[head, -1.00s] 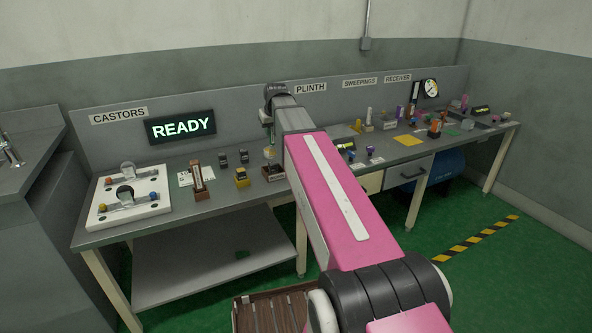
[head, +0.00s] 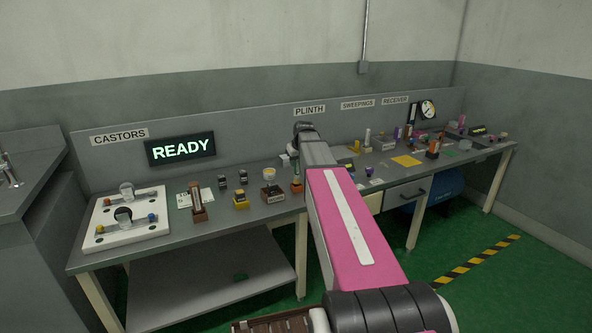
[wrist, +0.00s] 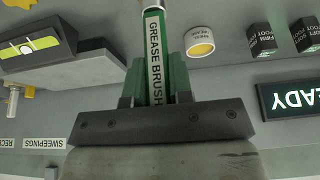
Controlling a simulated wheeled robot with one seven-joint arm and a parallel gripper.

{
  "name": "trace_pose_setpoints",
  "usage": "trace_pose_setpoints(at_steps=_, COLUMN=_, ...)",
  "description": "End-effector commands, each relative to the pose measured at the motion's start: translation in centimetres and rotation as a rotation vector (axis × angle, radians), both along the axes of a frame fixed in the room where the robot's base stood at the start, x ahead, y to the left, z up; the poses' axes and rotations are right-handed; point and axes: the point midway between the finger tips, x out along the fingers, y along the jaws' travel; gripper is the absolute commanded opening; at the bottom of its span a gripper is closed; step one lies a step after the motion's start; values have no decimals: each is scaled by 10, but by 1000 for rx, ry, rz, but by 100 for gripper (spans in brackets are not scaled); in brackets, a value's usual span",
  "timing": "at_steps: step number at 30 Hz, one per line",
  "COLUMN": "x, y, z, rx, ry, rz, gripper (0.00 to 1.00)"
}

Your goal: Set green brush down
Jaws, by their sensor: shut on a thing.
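The green brush (wrist: 155,35) carries a white label reading GREASE BRUSH. In the wrist view it stands between my gripper's (wrist: 156,75) two green-sided fingers, which are shut on it. The brush's far end runs out of the top of that picture, so I cannot tell whether it touches anything. In the head view my gripper (head: 295,160) is above the bench (head: 240,220), below the PLINTH sign, and largely hidden by my arm. A small orange-brown block (head: 297,187) shows below it; I cannot tell whether it is part of the brush.
A white cup with amber contents (wrist: 201,43) is beside the brush. A grey slab (wrist: 85,70) with a lit display (wrist: 30,45) is on its other side. Dark blocks (wrist: 262,40), a brown labelled box (head: 272,194) and a white castor board (head: 130,230) also stand on the bench.

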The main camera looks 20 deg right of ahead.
Motion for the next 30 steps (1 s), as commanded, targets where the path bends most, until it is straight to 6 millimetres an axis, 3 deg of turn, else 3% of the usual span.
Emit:
trace_pose_setpoints(at_steps=8, x=-1, y=0, z=-34, rx=1, ry=2, rz=-1, gripper=0)
trace_pose_setpoints(at_steps=20, x=0, y=0, z=-39, rx=0, ry=1, rz=0, gripper=0)
trace_pose_setpoints(at_steps=21, x=-1, y=0, z=-38, rx=0, ry=1, rz=0, gripper=34)
trace_pose_setpoints(at_steps=22, x=0, y=0, z=-38, rx=0, ry=1, rz=0, gripper=43)
trace_pose_setpoints(at_steps=30, x=0, y=0, z=-38, rx=0, ry=1, rz=0, gripper=46)
